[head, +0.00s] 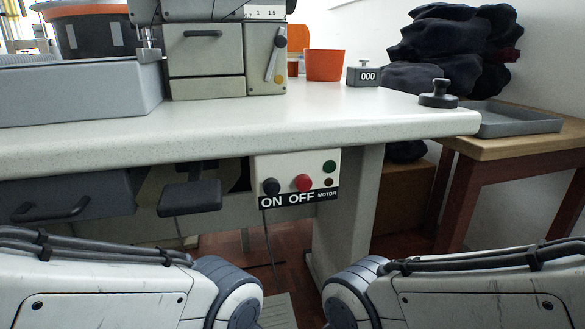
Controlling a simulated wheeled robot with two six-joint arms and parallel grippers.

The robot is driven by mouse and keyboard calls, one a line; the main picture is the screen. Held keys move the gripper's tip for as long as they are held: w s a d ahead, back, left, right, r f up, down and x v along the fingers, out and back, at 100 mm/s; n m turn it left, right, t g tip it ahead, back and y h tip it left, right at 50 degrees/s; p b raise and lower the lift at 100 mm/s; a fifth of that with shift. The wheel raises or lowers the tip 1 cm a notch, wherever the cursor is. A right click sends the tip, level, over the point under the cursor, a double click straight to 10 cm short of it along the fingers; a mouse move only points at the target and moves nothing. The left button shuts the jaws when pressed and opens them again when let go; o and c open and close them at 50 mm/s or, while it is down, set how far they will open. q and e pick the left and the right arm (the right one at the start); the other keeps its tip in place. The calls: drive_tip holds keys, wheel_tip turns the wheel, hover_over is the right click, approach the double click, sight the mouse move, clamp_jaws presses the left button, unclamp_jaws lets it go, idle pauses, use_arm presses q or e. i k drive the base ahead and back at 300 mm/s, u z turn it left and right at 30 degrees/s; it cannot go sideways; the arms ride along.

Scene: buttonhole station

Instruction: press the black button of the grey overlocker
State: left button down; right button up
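The grey overlocker (205,88) stands on the white table, its top cut off by the picture's upper edge. Under the table's front edge hangs a pale switch box (296,162) with a strip reading ON, OFF and MOTOR. A black button (271,186) sits on it above ON, and a red button (303,183) above OFF. A green button (329,166) and a small brown one (329,182) are at its right. Links of both my arms show at the bottom, below the box and apart from it. Both grippers are out of the picture.
The table edge (230,143) overhangs the box. A black knee pad (190,196) hangs left of it, and a table leg (347,215) stands right. On top are an orange cup (325,66), a counter (363,75) and a black knob (438,96).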

sight(272, 186)
drive_tip(key=z, duration=2.6)
drive_tip(key=k, duration=0.8)
drive_tip(key=u, duration=1.9)
